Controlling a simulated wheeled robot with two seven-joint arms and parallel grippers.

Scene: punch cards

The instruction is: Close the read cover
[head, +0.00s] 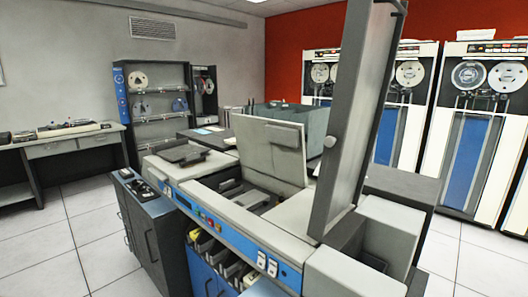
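A grey and blue card machine (233,218) fills the middle of the head view. A light grey flat cover (265,150) stands raised at its middle, leaning back a little; I take it as the read cover. In front of it, the dark recess (245,196) under the cover is exposed. Neither of my grippers shows in the view, so nothing is seen touching the cover.
A tall, tilted grey panel (350,125) with a round knob rises right of the cover. Card bins (215,255) sit below the blue control strip. A desk (75,140) and tape cabinets (465,130) stand behind. Tiled floor (100,235) is open at left.

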